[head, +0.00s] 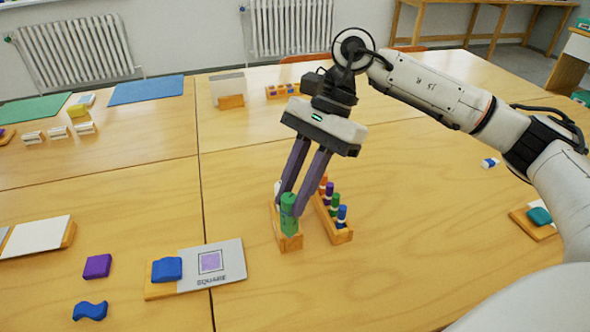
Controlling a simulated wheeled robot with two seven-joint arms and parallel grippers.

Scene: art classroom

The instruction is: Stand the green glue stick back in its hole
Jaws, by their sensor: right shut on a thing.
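The green glue stick (288,214) is upright between the fingertips of my right gripper (290,205), which is shut on it. It is over the near end of a narrow wooden holder (292,243). I cannot tell whether its lower end is inside a hole, as the rim and fingers hide it. Beside it on the right, a second wooden holder (341,236) carries upright glue sticks: a blue one (342,215), a green one, a purple one and an orange one. My left gripper is not in view.
A card marked SQUARE (222,272) on a wooden base lies at front left, near a purple block (97,266) and a blue wavy block (90,311). A small wooden rack (283,91) stands behind. The table right of the holders is mostly clear.

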